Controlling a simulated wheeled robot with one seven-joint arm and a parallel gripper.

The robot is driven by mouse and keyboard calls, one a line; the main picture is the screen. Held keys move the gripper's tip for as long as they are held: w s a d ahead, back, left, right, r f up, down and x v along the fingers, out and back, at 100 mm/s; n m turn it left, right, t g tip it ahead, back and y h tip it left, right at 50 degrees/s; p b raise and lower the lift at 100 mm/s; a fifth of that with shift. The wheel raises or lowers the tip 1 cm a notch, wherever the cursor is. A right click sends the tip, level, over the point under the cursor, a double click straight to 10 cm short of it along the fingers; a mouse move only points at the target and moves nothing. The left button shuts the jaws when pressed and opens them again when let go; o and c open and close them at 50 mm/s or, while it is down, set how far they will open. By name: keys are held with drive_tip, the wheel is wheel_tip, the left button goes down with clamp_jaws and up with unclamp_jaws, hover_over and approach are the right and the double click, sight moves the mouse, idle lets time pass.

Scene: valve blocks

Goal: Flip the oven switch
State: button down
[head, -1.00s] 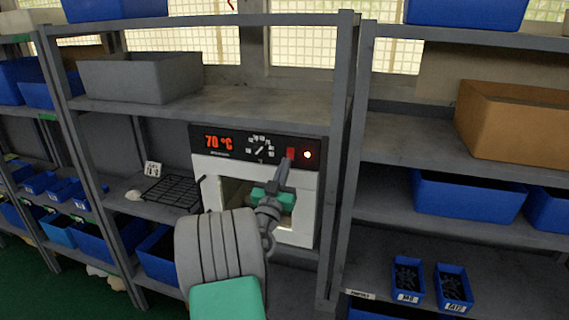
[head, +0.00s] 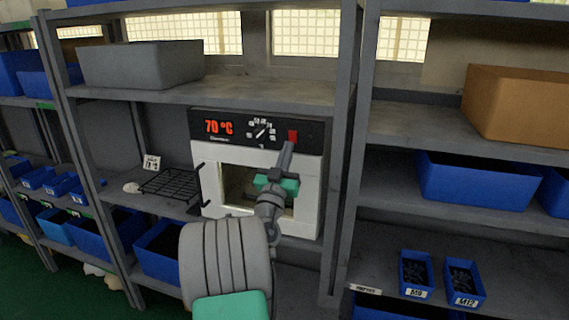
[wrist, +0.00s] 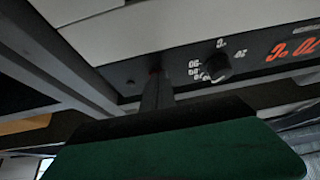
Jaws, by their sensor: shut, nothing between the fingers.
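The oven (head: 309,191) is a white box with a black control panel (head: 251,124) on the middle shelf. Its display (head: 219,127) reads 70 °C in red, beside a dial (head: 261,132). The small red switch (head: 292,135) sits to the right of the dial. My gripper (head: 287,147) is shut and empty, its tip right at the switch's lower edge. No lamp glow shows beside the switch.
A shelf upright (head: 345,180) stands close to the oven's right side. A wire rack (head: 172,182) lies on the shelf to its left, and a grey bin (head: 140,65) stands on the shelf above.

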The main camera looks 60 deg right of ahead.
drive_tip(key=b+v, duration=0.9)
drive_tip(key=v, duration=0.4)
drive_tip(key=shift+d+f, duration=0.2)
drive_tip(key=shift+f, duration=0.25)
